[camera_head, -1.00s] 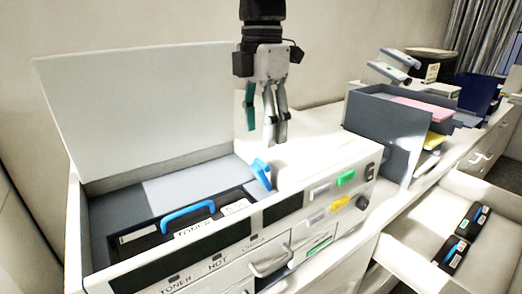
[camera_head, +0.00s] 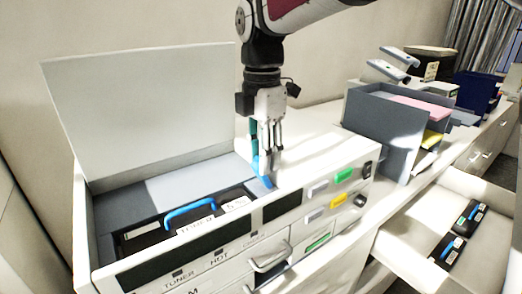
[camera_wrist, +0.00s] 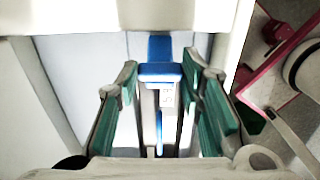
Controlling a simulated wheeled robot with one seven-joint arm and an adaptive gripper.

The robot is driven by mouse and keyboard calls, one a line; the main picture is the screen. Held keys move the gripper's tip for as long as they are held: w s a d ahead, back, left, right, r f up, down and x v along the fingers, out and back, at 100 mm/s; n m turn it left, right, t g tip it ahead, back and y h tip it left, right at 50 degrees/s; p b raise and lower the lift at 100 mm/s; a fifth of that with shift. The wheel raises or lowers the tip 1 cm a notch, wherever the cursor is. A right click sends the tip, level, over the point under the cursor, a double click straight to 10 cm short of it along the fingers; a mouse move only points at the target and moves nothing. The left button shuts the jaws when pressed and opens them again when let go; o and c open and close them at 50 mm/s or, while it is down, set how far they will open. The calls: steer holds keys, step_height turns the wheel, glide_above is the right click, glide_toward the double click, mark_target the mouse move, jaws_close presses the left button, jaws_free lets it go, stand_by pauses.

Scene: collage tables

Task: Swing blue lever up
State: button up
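The blue lever (camera_head: 267,182) is at the right end of the open bay of the white printer (camera_head: 310,150). It is partly hidden behind my gripper in the head view. My gripper (camera_head: 267,172) points down over the lever, its fingertips close to it. In the wrist view the lever (camera_wrist: 160,70) shows between the two green-padded fingers (camera_wrist: 160,115), with a gap on both sides. The gripper looks open, and contact with the lever is not clear.
A toner cartridge with a blue handle (camera_head: 190,213) sits in the bay. The raised lid (camera_head: 145,110) stands behind it. A grey tray box (camera_head: 385,130) stands to the right. An open drawer (camera_head: 410,240) at lower right holds two dark cartridges with blue parts.

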steer(key=shift+w+d+f+g+y+b, duration=0.1)
steer(key=shift+w+d+g+y+b, duration=0.5)
steer(key=shift+d+g+y, duration=0.4)
steer(key=shift+w+d+g+y, duration=0.3)
steer(key=shift+y, duration=0.6)
steer(key=o, duration=1.2)
steer(key=shift+c, duration=0.2)
steer(key=v, duration=1.2)
steer(key=shift+s, duration=0.1)
